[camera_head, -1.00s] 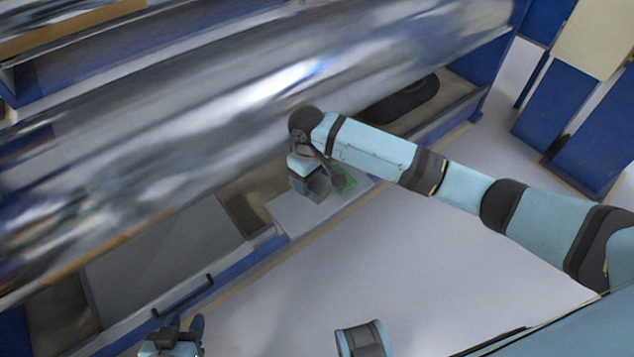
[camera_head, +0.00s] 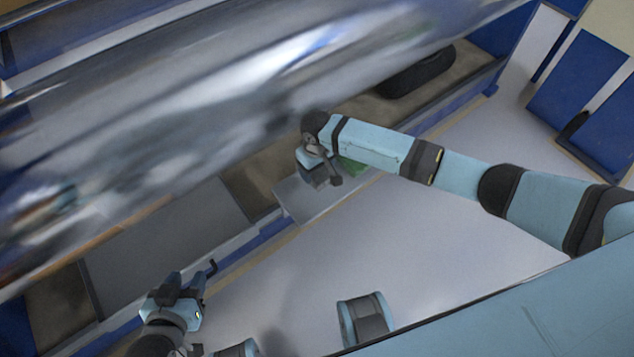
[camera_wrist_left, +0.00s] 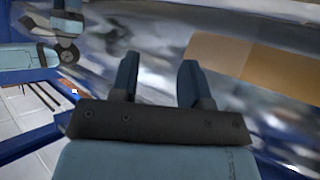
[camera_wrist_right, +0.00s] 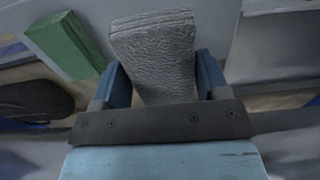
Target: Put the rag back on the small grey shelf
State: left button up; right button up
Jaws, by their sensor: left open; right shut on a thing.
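The rag (camera_wrist_right: 155,55) is a grey, textured cloth between the fingers of my right gripper (camera_wrist_right: 160,85) in the right wrist view. That gripper is shut on it. In the head view my right gripper (camera_head: 318,180) is over the small grey shelf (camera_head: 300,204), which juts from the machine's front; the rag is hidden there by the gripper. I cannot tell whether the rag touches the shelf. My left gripper (camera_head: 180,290) is open and empty at the lower left of the head view. Its two fingers (camera_wrist_left: 160,80) show apart in the left wrist view.
A green box (camera_wrist_right: 65,45) stands beside the rag on the shelf. A large shiny film roller (camera_head: 200,110) fills the upper left. A black object (camera_head: 418,72) lies in the trough behind. Open floor (camera_head: 400,230) lies in front.

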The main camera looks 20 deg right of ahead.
jog(key=shift+f+b, duration=0.75)
jog(key=shift+f, duration=2.5)
jog(key=shift+f, duration=0.15)
jog(key=o, duration=0.8)
notch_tip(320, 180, up, 12)
jog(key=p, duration=0.3)
